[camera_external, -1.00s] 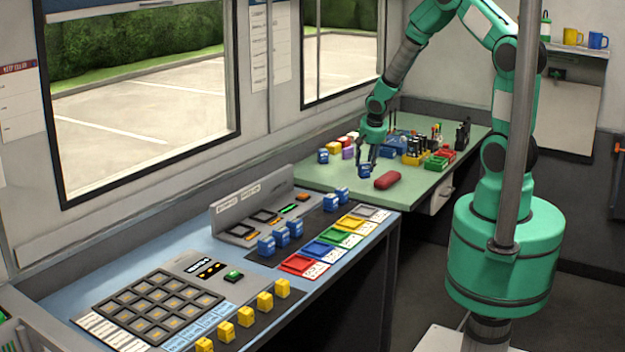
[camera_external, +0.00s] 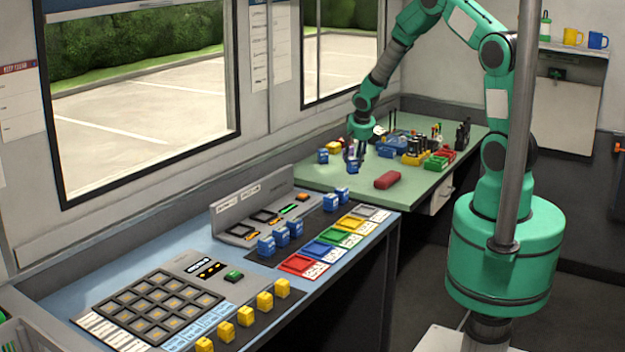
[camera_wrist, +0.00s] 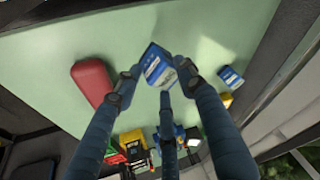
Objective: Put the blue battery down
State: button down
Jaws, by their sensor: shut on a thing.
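My gripper (camera_external: 354,156) is shut on a blue battery (camera_wrist: 157,66), a small blue block with a white label. In the external view the held battery (camera_external: 352,166) is over the near left part of the green table (camera_external: 330,179). I cannot tell whether its underside touches the tabletop. Another blue battery (camera_external: 323,156) stands on the green table to the left of my gripper. It also shows at the right of the wrist view (camera_wrist: 231,77).
A red case (camera_external: 387,180) lies right of my gripper. Coloured bins and tools (camera_external: 430,155) fill the table's right side; a yellow block (camera_external: 334,147) is behind left. The nearer blue console (camera_external: 190,252) carries several blue and yellow blocks. Bare green tabletop surrounds the held battery.

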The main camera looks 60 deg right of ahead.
jog(key=w+d, duration=0.3)
jog(key=w, duration=0.5)
jog(key=shift+d+f, duration=0.3)
jog(key=shift+f, duration=0.1)
jog(key=shift+f+b, duration=0.35)
jog(key=shift+f, duration=1.4)
jog(key=shift+f, duration=0.1)
jog(key=c, duration=1)
grip_release()
jog(key=shift+c, duration=0.2)
jog(key=shift+r, duration=0.3)
jog(key=p+v, duration=0.1)
jog(key=v, duration=1)
jog(key=shift+s+a+r, duration=0.2)
jog(key=shift+r, duration=0.05)
